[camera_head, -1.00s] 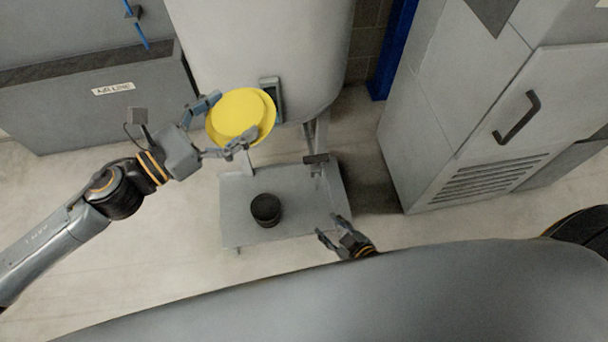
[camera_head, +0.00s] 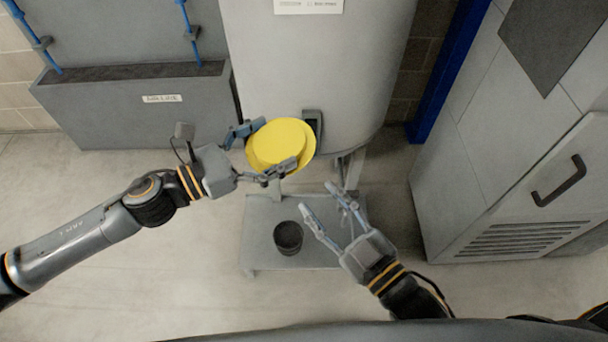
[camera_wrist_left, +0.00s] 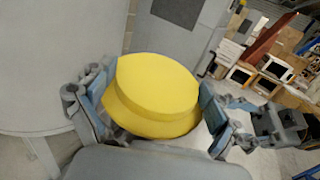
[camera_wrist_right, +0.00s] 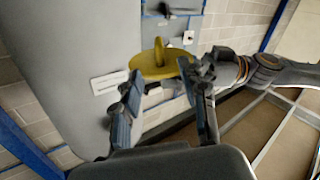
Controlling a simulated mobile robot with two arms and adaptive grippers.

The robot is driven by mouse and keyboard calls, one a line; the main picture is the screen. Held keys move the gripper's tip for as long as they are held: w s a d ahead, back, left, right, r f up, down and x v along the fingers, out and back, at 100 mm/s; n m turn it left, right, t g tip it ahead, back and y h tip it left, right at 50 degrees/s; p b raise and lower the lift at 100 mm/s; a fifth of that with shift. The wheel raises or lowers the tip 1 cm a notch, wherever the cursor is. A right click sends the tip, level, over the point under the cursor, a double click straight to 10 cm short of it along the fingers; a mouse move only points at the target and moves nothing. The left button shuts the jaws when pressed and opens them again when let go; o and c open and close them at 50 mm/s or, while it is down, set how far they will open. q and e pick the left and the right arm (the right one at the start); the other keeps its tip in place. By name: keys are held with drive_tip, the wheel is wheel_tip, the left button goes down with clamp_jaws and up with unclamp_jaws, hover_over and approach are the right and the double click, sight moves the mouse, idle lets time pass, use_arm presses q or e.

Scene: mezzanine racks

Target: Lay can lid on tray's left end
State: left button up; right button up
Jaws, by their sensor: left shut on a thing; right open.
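The yellow round can lid (camera_head: 282,143) is held by my left gripper (camera_head: 272,147), which is shut on its edges. The lid also fills the middle of the left wrist view (camera_wrist_left: 155,95) and shows between the fingers in the right wrist view (camera_wrist_right: 150,69). In the head view the lid appears above the far edge of the flat grey tray (camera_head: 262,215), in front of the tank. My right gripper (camera_head: 320,200) is open and empty, with its fingers over the tray's right part in the picture.
A dark open can-like container (camera_head: 288,236) stands on the tray near its middle. A large grey tank (camera_head: 310,70) stands behind the tray. A grey cabinet (camera_head: 520,190) with a handle is at right, and a grey box (camera_head: 140,115) at left. Bare floor lies left of the tray.

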drive_tip(key=x, duration=0.9)
drive_tip(key=shift+w+a, duration=0.2)
drive_tip(key=shift+w, duration=0.1)
clamp_jaws()
use_arm(q)
drive_tip(key=o, duration=1)
drive_tip(key=shift+c, duration=0.2)
